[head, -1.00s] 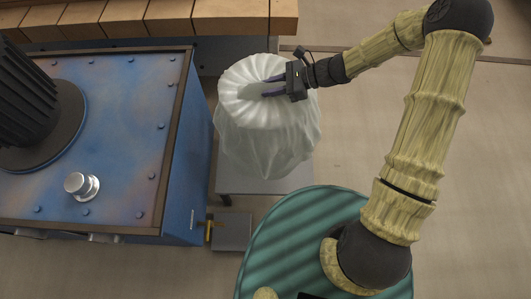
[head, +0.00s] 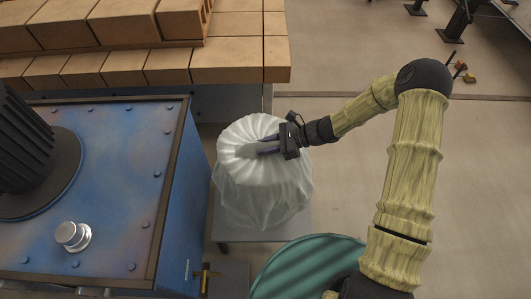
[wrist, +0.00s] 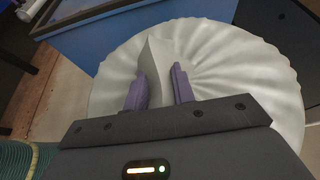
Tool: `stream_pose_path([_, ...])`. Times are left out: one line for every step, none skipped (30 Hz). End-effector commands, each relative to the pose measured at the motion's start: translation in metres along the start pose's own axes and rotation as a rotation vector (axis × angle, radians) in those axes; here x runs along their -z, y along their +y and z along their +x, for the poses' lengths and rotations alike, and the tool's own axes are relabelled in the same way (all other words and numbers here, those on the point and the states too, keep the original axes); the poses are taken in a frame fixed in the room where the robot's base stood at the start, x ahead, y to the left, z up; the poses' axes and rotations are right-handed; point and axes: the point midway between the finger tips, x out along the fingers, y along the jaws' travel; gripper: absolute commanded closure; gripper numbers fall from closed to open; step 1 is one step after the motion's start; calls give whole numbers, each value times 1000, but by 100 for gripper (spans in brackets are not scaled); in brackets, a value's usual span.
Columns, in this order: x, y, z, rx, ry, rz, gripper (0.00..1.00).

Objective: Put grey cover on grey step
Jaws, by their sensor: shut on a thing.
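The grey cover (head: 262,190) is a pale, translucent, pleated sheet with a rounded top and loose skirt. In the head view it hangs over the grey step (head: 285,229). The step's flat top shows around the cover's lower edge, mostly hidden by it. I cannot tell whether the cover rests on the step or hangs just above it. My gripper (head: 262,149) reaches in from the right at the cover's top. In the wrist view, the purple fingers (wrist: 160,88) are shut on a raised fold of the cover (wrist: 235,65), whose pleats spread out around them.
A blue machine (head: 110,180) with a metal knob (head: 72,236) and a black ribbed part stands close on the left. Stacked tan bricks (head: 235,60) lie behind. A low grey block (head: 228,278) with a yellow part is at the front. The floor right is mostly open.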

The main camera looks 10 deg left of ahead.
Motion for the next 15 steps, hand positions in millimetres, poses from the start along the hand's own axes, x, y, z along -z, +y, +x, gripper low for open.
stream_pose_path([0, 0, 0, 0, -1, 0, 100])
stream_pose_path([0, 0, 0, 0, -1, 0, 100])
stream_pose_path([3, 0, 1, 0, -1, 1, 100])
stream_pose_path([5, 0, 3, -1, -1, 1, 100])
stream_pose_path([9, 0, 4, -1, -1, 2, 100])
stream_pose_path([14, 1, 7, -1, -1, 3, 100])
stream_pose_path([18, 1, 9, -1, -1, 4, 100])
stream_pose_path([23, 1, 10, -1, -1, 4, 100])
stream_pose_path([28, 0, 12, -1, -1, 3, 100])
stream_pose_path([31, 0, 13, 0, -1, 3, 100])
stream_pose_path([33, 0, 14, 1, -1, 3, 100])
stream_pose_path([34, 0, 14, 1, -1, 3, 100])
stream_pose_path([35, 0, 14, 2, -1, 3, 100])
stream_pose_path([35, 0, 14, 3, -1, 2, 100])
stream_pose_path([35, 0, 14, 3, 0, 2, 100])
